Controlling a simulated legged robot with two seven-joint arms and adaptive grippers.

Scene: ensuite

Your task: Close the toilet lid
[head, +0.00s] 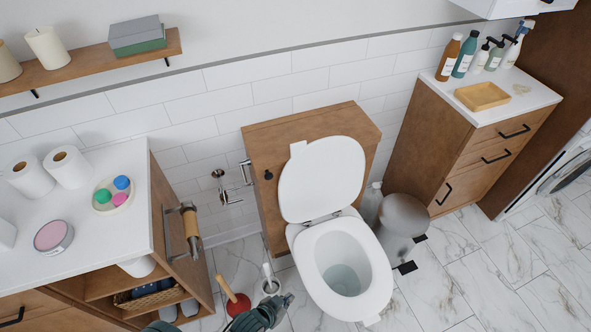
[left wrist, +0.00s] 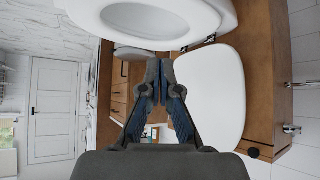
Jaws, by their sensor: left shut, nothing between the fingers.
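The white toilet lid (head: 322,178) stands raised and leans back against the wooden cistern box (head: 262,150). The white seat (head: 375,280) lies down on the bowl, and water shows inside. In the left wrist view the lid (left wrist: 212,95) is at the right, and the seat (left wrist: 205,22) is at the top. My left gripper (head: 284,302) is low in the head view, left of the bowl and apart from the lid. Its fingers (left wrist: 160,68) are together and empty in the left wrist view. My right gripper is not in view.
A grey bin (head: 403,218) stands right of the toilet. A red plunger (head: 237,303) and a toilet brush (head: 270,281) stand on the floor at the left. A white-topped cabinet (head: 110,235) with a towel bar is further left. Marble floor (head: 490,285) is clear at the right.

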